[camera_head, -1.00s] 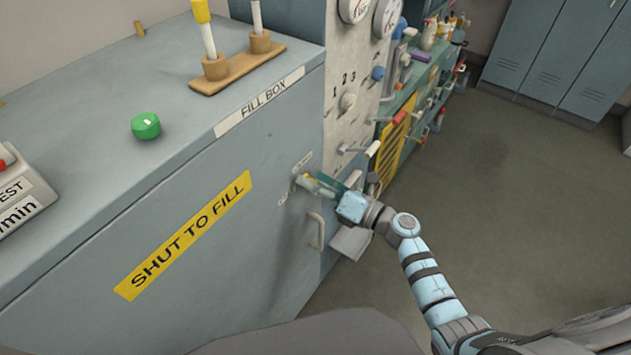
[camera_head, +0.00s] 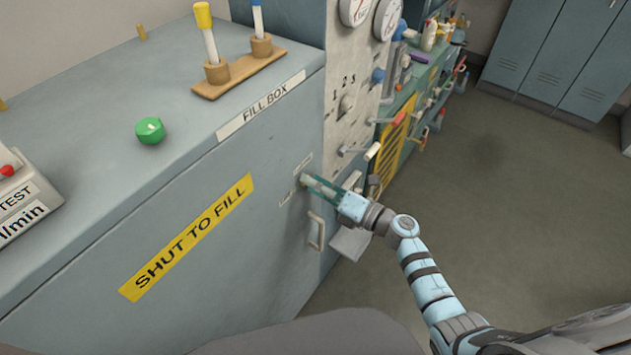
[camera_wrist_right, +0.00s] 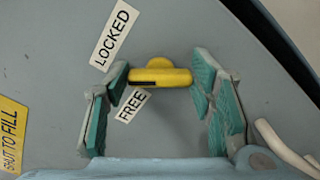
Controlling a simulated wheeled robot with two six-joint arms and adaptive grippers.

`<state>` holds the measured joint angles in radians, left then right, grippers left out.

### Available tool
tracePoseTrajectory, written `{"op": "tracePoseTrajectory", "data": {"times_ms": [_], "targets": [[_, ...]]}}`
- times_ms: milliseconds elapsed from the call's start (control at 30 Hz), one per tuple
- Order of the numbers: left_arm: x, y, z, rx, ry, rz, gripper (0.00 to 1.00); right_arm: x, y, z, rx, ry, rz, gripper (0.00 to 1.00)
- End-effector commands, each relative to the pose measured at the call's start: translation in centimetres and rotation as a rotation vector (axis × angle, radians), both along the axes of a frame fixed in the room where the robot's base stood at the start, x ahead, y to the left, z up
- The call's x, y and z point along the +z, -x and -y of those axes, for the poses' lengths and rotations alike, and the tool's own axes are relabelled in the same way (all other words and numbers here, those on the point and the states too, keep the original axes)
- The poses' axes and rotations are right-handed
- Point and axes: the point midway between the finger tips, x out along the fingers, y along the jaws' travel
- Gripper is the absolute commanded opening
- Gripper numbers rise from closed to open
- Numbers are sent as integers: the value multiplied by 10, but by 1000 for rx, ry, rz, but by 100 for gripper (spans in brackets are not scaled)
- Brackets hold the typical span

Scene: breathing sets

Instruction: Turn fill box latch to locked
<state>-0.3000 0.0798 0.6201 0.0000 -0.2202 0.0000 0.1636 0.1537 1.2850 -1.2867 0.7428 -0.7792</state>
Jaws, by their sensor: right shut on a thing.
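The fill box (camera_head: 230,240) is a large grey-blue cabinet on the left of the head view. Its yellow latch (camera_wrist_right: 160,77) shows in the right wrist view as a short bar on a round hub. The bar lies nearly level in that picture, with its dark-marked end toward the left, just above the FREE label (camera_wrist_right: 132,105). The LOCKED label (camera_wrist_right: 115,34) is higher up, apart from the bar. My right gripper (camera_wrist_right: 163,84) is shut on the latch, one pad at each end. In the head view my right gripper (camera_head: 322,187) reaches the box front and mostly hides the latch.
A pale handle (camera_head: 317,231) sticks out of the box front just below my right gripper. A panel with gauges and levers (camera_head: 355,90) stands beside the box. A green knob (camera_head: 149,130) and a wooden tube stand (camera_head: 240,70) are on top. The floor at right is clear.

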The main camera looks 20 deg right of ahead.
Motion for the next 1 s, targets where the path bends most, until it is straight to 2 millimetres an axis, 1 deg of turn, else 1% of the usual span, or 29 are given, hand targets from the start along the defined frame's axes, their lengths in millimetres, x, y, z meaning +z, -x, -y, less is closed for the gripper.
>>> {"op": "tracePoseTrajectory", "data": {"times_ms": [33,200,600,1000], "targets": [[5,0,0,0,0,0,60,2,0,0,0,-25,-23,22],[13,0,0,0,0,0,60,1,0,0,0,-136,-115,22],[27,0,0,0,0,0,60,0,0,0,0,-357,-298,22],[31,0,0,0,0,0,60,-2,0,0,1,-436,-363,22]]}}
